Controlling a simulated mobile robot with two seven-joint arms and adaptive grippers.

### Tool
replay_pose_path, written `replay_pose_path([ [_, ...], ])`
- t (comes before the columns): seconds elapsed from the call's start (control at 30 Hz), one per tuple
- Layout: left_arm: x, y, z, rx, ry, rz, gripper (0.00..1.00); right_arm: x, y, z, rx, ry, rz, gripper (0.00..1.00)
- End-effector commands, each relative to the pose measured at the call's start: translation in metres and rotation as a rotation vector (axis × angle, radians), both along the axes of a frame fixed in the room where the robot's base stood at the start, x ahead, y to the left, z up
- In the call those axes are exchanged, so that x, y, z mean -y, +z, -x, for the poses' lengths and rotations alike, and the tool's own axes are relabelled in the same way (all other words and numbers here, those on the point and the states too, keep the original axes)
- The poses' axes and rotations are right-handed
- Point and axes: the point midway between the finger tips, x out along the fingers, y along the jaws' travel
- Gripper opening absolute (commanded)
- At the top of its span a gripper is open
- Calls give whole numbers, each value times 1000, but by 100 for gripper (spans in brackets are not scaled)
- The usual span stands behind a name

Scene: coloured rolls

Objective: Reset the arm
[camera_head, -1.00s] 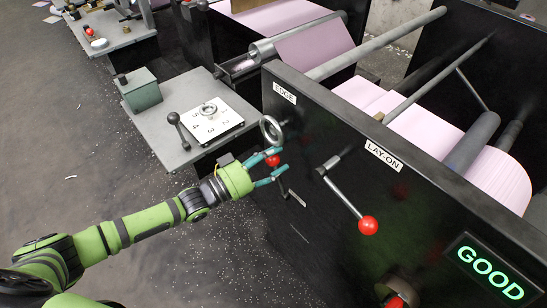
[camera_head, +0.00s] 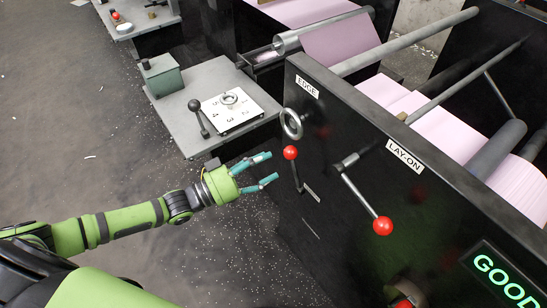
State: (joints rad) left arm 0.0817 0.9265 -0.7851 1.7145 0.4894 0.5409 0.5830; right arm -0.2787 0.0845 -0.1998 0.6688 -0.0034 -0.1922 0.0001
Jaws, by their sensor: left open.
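My left gripper (camera_head: 268,169), with teal fingers on a green arm, is open and empty. It is just left of a small lever with a red ball knob (camera_head: 290,153) on the machine's black side panel, with a gap between the fingertips and the knob. A second lever with a red ball knob (camera_head: 382,226) slants down to the right below the LAY-ON label (camera_head: 405,157). A metal handwheel (camera_head: 291,124) sits below the EDGE label (camera_head: 307,87). My right gripper is not in view.
A grey side table (camera_head: 183,112) carries a numbered dial plate (camera_head: 232,111), a black-knobbed lever (camera_head: 200,118) and a green box (camera_head: 160,77). Pink web rolls (camera_head: 505,175) lie behind the black panel (camera_head: 340,140). A green GOOD display (camera_head: 503,277) is at lower right.

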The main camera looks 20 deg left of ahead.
Motion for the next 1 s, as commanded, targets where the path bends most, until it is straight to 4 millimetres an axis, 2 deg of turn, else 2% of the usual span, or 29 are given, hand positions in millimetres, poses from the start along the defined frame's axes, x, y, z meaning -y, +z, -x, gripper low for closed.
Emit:
replay_pose_path([
  [0.57, -2, 0, 3, 1, -2, 1, 58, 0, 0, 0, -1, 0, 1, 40],
  [0.67, -4, -6, 0, -7, 17, -18, 58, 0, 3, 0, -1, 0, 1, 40],
  [0.77, -16, -33, -9, -39, 89, -94, 58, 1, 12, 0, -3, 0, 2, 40],
  [0.83, -31, -67, -15, -88, 169, -190, 58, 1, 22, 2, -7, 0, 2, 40],
  [0.93, -59, -134, -7, -210, 290, -356, 58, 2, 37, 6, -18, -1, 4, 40],
  [1.0, -77, -182, 14, -318, 350, -469, 58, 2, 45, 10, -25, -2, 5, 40],
])
